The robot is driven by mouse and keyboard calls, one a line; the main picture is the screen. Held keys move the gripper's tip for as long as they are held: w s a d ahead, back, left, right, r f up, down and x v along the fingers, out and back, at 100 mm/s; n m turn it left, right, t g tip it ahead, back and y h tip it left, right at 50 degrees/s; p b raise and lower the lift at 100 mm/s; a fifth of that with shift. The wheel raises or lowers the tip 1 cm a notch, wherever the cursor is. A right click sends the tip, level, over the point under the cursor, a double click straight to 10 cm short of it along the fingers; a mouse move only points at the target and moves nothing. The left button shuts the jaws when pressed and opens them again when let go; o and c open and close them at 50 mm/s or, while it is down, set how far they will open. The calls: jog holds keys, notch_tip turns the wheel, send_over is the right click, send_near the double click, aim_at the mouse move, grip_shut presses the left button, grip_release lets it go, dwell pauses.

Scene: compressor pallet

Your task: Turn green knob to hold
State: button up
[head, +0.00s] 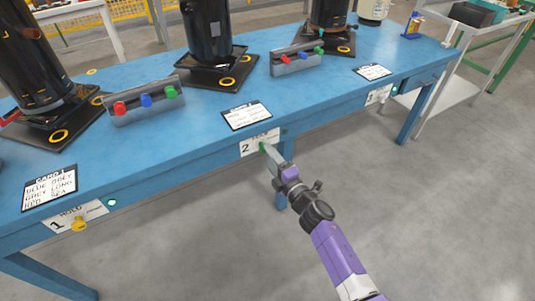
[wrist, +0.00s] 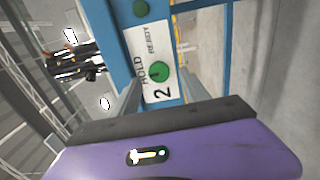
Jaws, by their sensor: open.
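The green knob (wrist: 159,72) sits on a white plate (wrist: 158,50) marked 2, HOLD and READY, on the blue bench's front edge. The plate appears turned sideways in the wrist view, with HOLD beside the knob and READY further up. The knob's pointer direction is too small to tell. In the head view the knob (head: 263,147) is partly hidden by my gripper (head: 268,155). My gripper is open; in the wrist view its fingers (wrist: 158,84) stand on either side of the knob. I cannot tell whether they touch it.
A yellow knob (head: 79,224) is on plate 1 at left; plate 3 (head: 378,94) is at right. A green round light (wrist: 141,8) is near plate 2. Cards, valve blocks and black compressors stand on the blue bench (head: 185,135). The floor in front is clear.

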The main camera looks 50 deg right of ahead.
jog(key=v, duration=0.5)
jog(key=shift+s+a, duration=0.1)
jog(key=shift+s, duration=0.25)
dwell(0.3)
jog(key=s+a+r+m+g+y, duration=0.1)
jog(key=s+a+r+m+y, duration=0.1)
jog(key=s+a+r+m, duration=0.45)
jog(key=s+a+r+m+g+y, duration=0.15)
jog(key=s+a+m, duration=0.25)
jog(key=s+a, duration=0.7)
jog(key=s+a+r+m+y, duration=0.2)
jog(key=s+a+r+m, duration=0.3)
jog(key=s, duration=0.9)
notch_tip(320, 180, up, 17)
jog(key=p, duration=1.6)
jog(key=shift+d+f, duration=0.2)
jog(key=shift+f, duration=0.05)
jog(key=shift+f+n+h, duration=0.1)
jog(key=shift+n+h, duration=0.15)
jog(key=shift+c, duration=0.4)
